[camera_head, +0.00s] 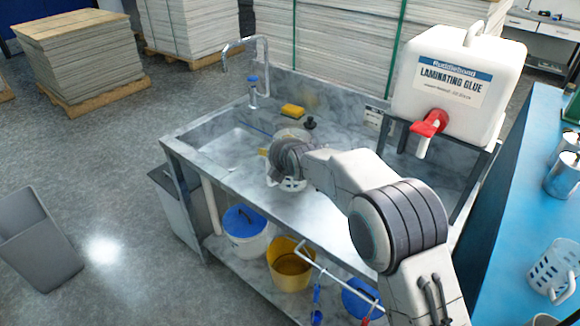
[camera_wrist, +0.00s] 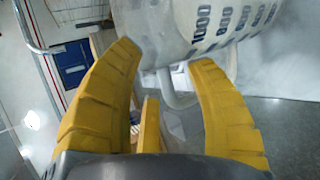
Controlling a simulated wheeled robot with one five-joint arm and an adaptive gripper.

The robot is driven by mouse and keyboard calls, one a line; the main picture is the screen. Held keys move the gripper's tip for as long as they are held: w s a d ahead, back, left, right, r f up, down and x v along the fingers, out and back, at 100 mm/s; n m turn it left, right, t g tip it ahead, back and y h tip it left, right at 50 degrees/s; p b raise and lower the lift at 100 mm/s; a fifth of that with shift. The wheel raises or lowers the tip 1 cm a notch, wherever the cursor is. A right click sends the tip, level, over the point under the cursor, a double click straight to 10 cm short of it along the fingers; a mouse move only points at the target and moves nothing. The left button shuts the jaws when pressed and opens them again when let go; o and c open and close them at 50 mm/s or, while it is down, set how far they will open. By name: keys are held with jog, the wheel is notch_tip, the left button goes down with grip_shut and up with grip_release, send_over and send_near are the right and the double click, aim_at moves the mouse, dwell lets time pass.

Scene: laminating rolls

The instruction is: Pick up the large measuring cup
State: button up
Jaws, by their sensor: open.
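The large measuring cup (camera_wrist: 215,25) is whitish with dark printed graduations, including 1000 and 800, at the top of the wrist view. Its pale handle (camera_wrist: 178,92) appears between the yellow fingers of my gripper (camera_wrist: 165,56). The fingers are spread apart, and I cannot tell whether either touches the cup. In the head view, my wrist hides most of the cup; a white lower part (camera_head: 292,184) shows below it on the metal sink bench. A yellow fingertip of my gripper (camera_head: 264,152) shows just left of my wrist.
A sink basin (camera_head: 235,148), tap (camera_head: 252,85) and yellow sponge (camera_head: 292,111) are on the bench. A glue tank (camera_head: 455,90) stands right. Buckets (camera_head: 245,232) stand on the lower shelf.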

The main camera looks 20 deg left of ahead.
grip_shut()
dwell(0.3)
jog(key=shift+r, duration=0.15)
jog(key=shift+r, duration=0.1)
